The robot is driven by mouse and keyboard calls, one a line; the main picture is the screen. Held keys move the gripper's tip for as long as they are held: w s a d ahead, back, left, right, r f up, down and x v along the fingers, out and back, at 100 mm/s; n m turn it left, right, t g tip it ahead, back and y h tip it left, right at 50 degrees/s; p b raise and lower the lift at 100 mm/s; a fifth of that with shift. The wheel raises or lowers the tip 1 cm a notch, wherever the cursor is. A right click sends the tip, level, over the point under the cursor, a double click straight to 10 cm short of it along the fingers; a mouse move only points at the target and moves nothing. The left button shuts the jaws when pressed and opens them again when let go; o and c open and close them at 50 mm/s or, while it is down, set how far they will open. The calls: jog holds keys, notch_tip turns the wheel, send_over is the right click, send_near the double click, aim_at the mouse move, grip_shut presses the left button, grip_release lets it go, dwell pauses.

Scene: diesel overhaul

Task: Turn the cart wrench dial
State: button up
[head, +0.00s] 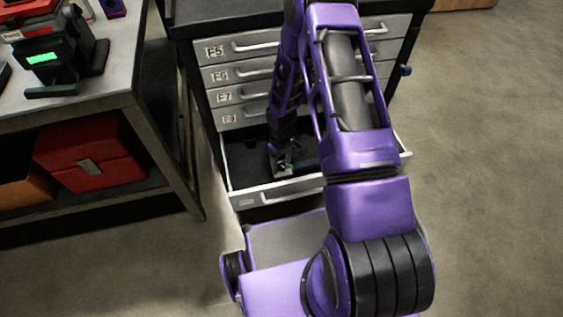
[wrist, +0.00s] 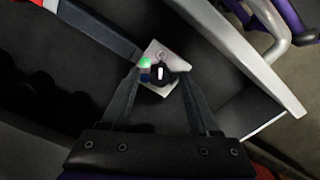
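In the wrist view, a black round dial with a white mark (wrist: 160,73) sits on a small pale square block (wrist: 157,92). A small green patch and a dark blue patch show beside the dial. A dark bar (wrist: 100,27), seemingly the wrench body, runs from the block to the upper left. My gripper (wrist: 162,70) is open, with one finger on each side of the dial; whether the fingers touch the block I cannot tell. In the head view, my gripper (head: 284,171) reaches down into the open bottom drawer (head: 275,193), and the dial is too small to make out.
The grey drawer cart (head: 240,75) has its upper drawers shut. A workbench (head: 118,85) stands at the left, with a red box (head: 90,155) on its lower shelf. A drawer wall (wrist: 240,50) runs close by on the right in the wrist view. Floor at the right is clear.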

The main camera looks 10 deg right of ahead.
aim_at(281, 165)
notch_tip(281, 165, up, 17)
jog(key=p, duration=0.3)
jog(key=shift+r, duration=0.2)
dwell(0.5)
